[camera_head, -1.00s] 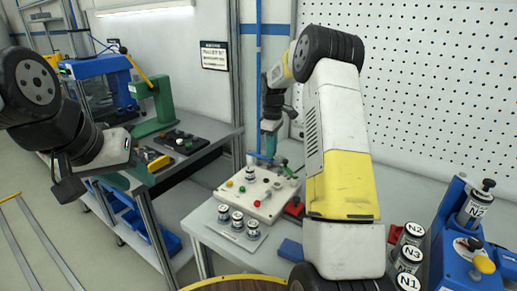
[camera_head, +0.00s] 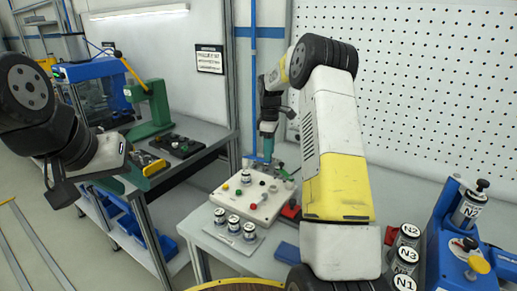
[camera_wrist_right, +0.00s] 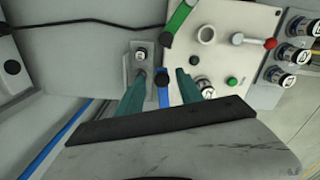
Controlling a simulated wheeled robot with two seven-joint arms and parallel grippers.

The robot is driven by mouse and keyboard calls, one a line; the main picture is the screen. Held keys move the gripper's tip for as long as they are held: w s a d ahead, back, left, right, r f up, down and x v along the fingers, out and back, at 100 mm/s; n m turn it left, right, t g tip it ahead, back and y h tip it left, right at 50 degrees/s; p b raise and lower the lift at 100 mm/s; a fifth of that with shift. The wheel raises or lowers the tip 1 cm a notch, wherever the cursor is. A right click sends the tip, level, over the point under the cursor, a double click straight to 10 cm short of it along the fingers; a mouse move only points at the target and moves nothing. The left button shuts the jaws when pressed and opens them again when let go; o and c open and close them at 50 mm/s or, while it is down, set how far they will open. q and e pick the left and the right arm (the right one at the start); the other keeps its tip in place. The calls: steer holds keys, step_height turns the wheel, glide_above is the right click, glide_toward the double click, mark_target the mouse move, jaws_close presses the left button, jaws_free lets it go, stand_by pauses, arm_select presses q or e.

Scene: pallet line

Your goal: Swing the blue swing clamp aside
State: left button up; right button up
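The blue swing clamp (camera_wrist_right: 163,92) is a short blue bar with a dark knob at its far end, at the edge of the cream fixture plate (camera_wrist_right: 235,55). In the right wrist view it lies between the two teal fingers of my right gripper (camera_wrist_right: 161,88), which are apart on either side of it. I see no clear contact. In the head view my right gripper (camera_head: 267,128) points down at the plate's back edge, and the clamp is hard to make out there. My left gripper (camera_head: 62,188) hangs empty at the left; its finger gap is not clear.
The plate (camera_head: 236,209) carries buttons, a red-knobbed lever (camera_wrist_right: 255,42) and a silver cylinder. A small tray (camera_head: 232,237) of several labelled cylinders stands in front. A blue stand (camera_head: 450,240) with labelled cylinders is at right. A green press (camera_head: 152,108) stands on the left bench.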

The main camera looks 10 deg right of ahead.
steer(key=shift+a, duration=0.1)
step_height(320, 180, up, 7)
steer(key=shift+r, duration=0.45)
